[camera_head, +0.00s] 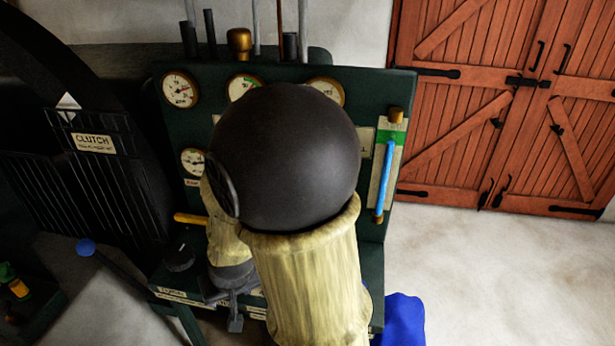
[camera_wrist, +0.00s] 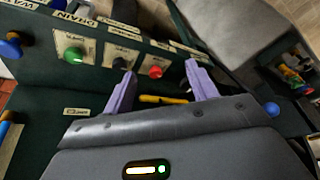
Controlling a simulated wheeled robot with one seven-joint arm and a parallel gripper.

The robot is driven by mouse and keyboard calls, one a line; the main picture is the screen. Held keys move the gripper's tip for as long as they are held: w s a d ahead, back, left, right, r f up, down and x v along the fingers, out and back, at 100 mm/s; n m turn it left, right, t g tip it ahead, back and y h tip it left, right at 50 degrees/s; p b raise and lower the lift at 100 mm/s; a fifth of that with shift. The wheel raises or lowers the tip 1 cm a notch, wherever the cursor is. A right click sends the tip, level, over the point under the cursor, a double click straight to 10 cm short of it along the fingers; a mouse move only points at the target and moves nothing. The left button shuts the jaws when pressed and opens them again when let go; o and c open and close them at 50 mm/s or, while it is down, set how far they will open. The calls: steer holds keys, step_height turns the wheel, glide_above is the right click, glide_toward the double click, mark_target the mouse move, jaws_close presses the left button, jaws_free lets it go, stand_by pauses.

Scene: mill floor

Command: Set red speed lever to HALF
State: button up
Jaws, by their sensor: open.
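A red knob (camera_wrist: 155,72) on a pale plate sits in a row of coloured knobs in the wrist view. I cannot tell if it is the speed lever, and no HALF mark is readable. My gripper (camera_wrist: 160,78) is open and empty, its two purple fingers apart, with the red knob between them in the picture; I see no contact. In the head view my gripper (camera_head: 228,306) points down at the lower ledge of the dark green panel (camera_head: 383,90). My arm hides the panel's middle there, and no red lever shows.
A green knob (camera_wrist: 73,55), a black knob (camera_wrist: 118,63) and a blue knob (camera_wrist: 12,48) share the row. A yellow handle (camera_wrist: 162,99) lies close to the fingers. A blue-balled lever (camera_head: 86,247) stands left, near the clutch guard (camera_head: 95,165).

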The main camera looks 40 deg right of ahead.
steer(key=w+d+f+m+t+h+p, duration=0.2)
steer(key=w+d+m+t+h+p, duration=0.1)
steer(key=w+d+m+h, duration=0.5)
steer(key=s+d+r+t+h+p, duration=0.2)
steer(key=d+r+h+p, duration=0.1)
steer(key=d+r+h, duration=0.4)
steer(key=d+r, duration=0.1)
steer(key=d, duration=0.2)
steer(key=shift+d+r, duration=0.1)
steer(key=p+x, duration=0.2)
steer(key=x, duration=0.3)
steer(key=p+x, duration=0.2)
steer(key=x, duration=0.4)
steer(key=p+x, duration=0.2)
steer(key=x, duration=0.4)
steer(key=shift+w+d+r, duration=0.1)
steer(key=shift+r, duration=0.2)
steer(key=shift+c, duration=0.5)
